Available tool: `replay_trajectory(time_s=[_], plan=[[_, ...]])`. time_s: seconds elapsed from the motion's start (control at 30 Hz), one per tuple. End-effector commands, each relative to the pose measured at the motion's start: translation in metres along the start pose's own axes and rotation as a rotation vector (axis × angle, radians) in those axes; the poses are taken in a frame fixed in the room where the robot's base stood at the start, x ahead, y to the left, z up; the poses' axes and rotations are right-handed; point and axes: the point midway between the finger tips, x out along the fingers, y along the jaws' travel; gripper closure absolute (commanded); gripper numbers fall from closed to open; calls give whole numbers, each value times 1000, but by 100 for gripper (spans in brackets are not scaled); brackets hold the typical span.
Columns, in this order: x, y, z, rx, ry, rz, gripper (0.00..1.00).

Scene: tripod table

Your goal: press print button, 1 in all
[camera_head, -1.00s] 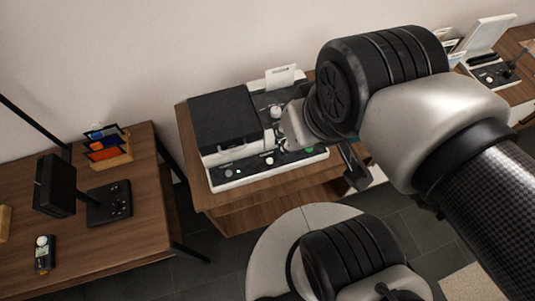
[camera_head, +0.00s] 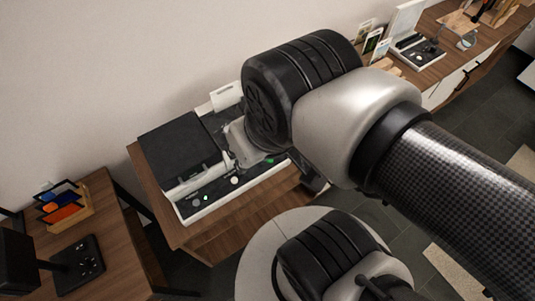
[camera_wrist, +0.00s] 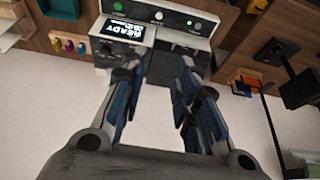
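The printer is a white machine (camera_head: 185,211) with a black lid on a wooden cabinet, in the middle of the head view. Its front panel has a green button (camera_head: 268,160), a white knob (camera_head: 234,180) and a small lit spot at the left. No print label is readable. My gripper (camera_wrist: 157,78) is open and empty, its blue-padded fingers apart below the panel. My arm hides part of the printer in the head view.
A side table with an orange and blue card holder (camera_head: 64,212) stands at the left. Another counter with a white-screened device (camera_head: 418,52) is at the upper right. The white wall is close behind the printer. Coloured pegs (camera_wrist: 68,45) show in the wrist view.

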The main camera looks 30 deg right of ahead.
Motion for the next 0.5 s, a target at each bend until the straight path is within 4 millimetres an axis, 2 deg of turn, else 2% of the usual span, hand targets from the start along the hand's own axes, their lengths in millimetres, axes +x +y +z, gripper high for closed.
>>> replay_trajectory(time_s=[0.07, 0.4, 0.5], plan=[[0, 0, 0, 0, 0, 0, 76], [0, 0, 0, 0, 0, 0, 99], [0, 0, 0, 0, 0, 0, 100]])
